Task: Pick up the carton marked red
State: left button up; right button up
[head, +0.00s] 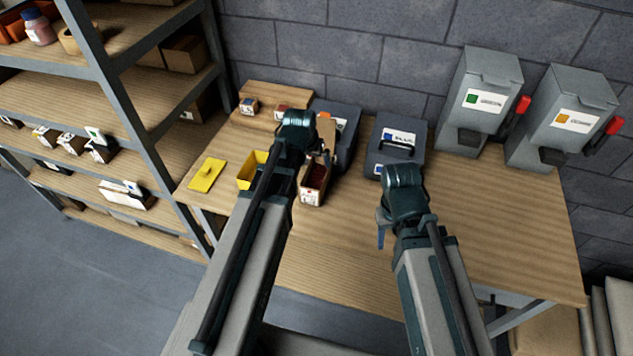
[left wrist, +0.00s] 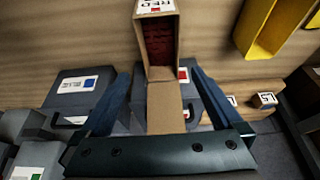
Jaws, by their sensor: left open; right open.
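The carton marked red (head: 312,190) is an open-topped brown box with dark red contents, standing on the wooden bench. In the left wrist view the carton (left wrist: 159,45) shows its RED label, and its raised cardboard flap lies between my fingers. My left gripper (left wrist: 161,68) is open, with one finger on each side of the flap; whether either touches cannot be told. In the head view my left gripper (head: 300,135) hides part of the carton. My right gripper (head: 385,225) is open and empty above the bench, right of the carton.
A yellow box (head: 249,173) and yellow lid (head: 206,175) are left of the carton. Two grey cases, one with a blue label (head: 398,138), stand behind. Two grey dispensers (head: 482,95) with red handles stand back right. Shelves are at left. The bench's front right is clear.

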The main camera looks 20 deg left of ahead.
pick_arm(q)
jog(key=b+x, duration=0.6)
jog(key=x, duration=0.2)
jog(key=shift+b, duration=0.4)
jog(key=shift+f, duration=0.15)
jog(key=b, duration=0.5)
send_over(316, 187)
notch_tip(316, 187, down, 5)
jog(key=shift+s+d+r, duration=0.1)
jog(key=shift+r, duration=0.15)
jog(key=shift+f, duration=0.2)
jog(key=shift+r, duration=0.1)
grip_shut()
